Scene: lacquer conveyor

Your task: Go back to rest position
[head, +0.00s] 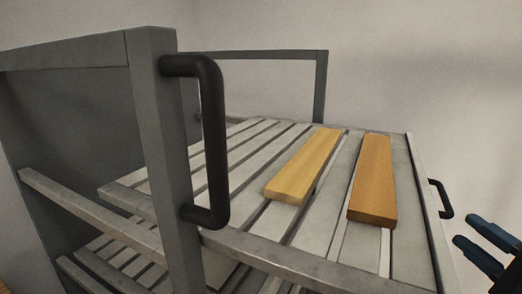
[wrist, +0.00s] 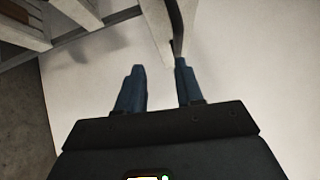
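My gripper (head: 478,241) shows at the right edge of the head view, beside the slatted cart and apart from it. Its two blue fingers are apart with nothing between them. In the wrist view my gripper (wrist: 158,84) is also open and empty, with a pale surface behind the fingers. Two wooden boards lie on the cart's top slatted shelf: a lighter yellow board (head: 305,167) and, to its right, a more orange board (head: 373,180). They lie roughly side by side with a gap between them.
The grey metal cart frame (head: 160,130) has a large black handle (head: 217,140) at the left. A smaller black handle (head: 442,199) sticks out from the shelf's right end, near my gripper. A lower slatted shelf (head: 118,262) lies beneath. The wall behind is plain.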

